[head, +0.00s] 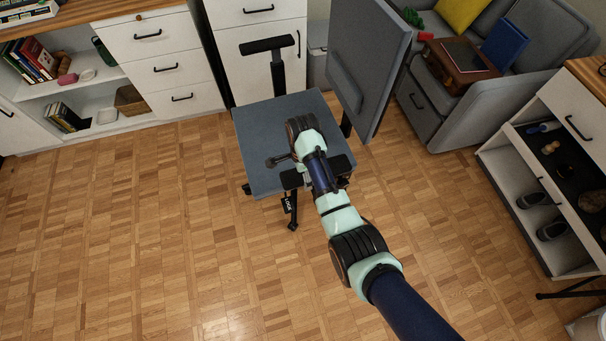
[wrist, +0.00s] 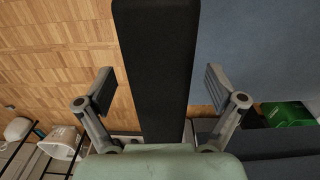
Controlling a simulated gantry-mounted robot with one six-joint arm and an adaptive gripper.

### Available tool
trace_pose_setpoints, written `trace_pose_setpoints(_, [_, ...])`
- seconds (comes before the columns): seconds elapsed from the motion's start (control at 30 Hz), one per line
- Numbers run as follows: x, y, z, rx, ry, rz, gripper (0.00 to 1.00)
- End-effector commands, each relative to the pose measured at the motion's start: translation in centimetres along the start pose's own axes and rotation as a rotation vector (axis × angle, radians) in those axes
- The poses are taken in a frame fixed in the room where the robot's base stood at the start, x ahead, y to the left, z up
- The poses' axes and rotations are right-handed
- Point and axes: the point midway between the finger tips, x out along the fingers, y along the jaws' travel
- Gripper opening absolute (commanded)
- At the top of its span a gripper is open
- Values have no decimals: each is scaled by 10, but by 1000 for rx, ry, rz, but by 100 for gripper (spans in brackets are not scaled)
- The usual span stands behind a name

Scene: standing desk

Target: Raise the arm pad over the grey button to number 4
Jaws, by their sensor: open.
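An office chair with a blue-grey seat (head: 262,135) stands in the middle of the head view. Its far arm pad (head: 267,45) is black and sits on a tall post. The near black arm pad (head: 342,165) is partly covered by my arm; it also shows in the wrist view as a long black pad (wrist: 155,70). My gripper (wrist: 160,88) is open, one finger on each side of this pad, with visible gaps. The fingers are hard to make out in the head view. A dark tag with white lettering (head: 288,204) shows below the near pad. I see no grey button or numbers clearly.
The tilted chair back (head: 368,65) rises right of the seat. A grey sofa (head: 480,105) stands at upper right, a white shelf unit (head: 515,185) at right, and white drawers (head: 160,65) at the back. Wooden floor (head: 130,240) is clear at left and front.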

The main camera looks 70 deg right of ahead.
Motion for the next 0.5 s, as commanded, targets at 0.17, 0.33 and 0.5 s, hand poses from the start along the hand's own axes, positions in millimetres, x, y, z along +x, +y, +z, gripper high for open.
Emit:
trace_pose_setpoints(0.17, [0,0,0,-1,0,0,94])
trace_pose_setpoints(0.33, [0,0,0,-1,0,0,74])
trace_pose_setpoints(0.5, [0,0,0,-1,0,0,45])
